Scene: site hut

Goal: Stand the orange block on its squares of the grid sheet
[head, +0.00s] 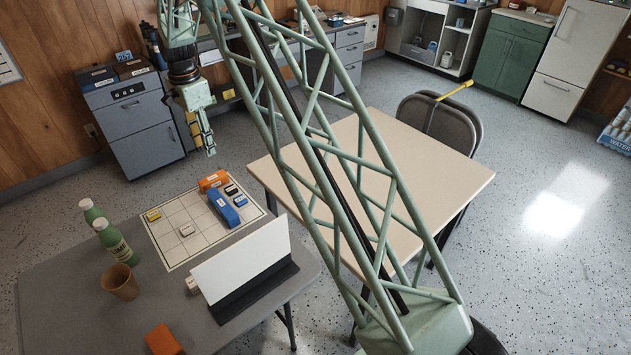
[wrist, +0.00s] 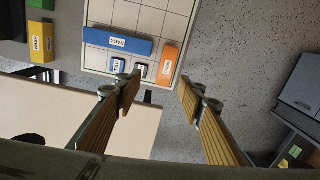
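The orange block (head: 213,181) lies at the far corner of the grid sheet (head: 172,254) on the grey table. In the wrist view the orange block (wrist: 166,62) lies slightly askew near the sheet's edge, a label on top. Beside it are a long blue block (head: 223,207), a small blue block (wrist: 117,66) and a small black-and-white block (wrist: 141,69). My gripper (head: 210,151) hangs apart from the blocks, beyond the sheet's far edge. Its fingers (wrist: 157,91) are spread and empty.
A white upright board (head: 242,258) stands near the sheet. In the wrist view, yellow (wrist: 41,42) and green (wrist: 41,4) blocks lie beside the sheet. Green bottles (head: 115,243), a brown cup (head: 120,283) and an orange object (head: 163,340) share the table. A beige table (head: 430,170) is close by.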

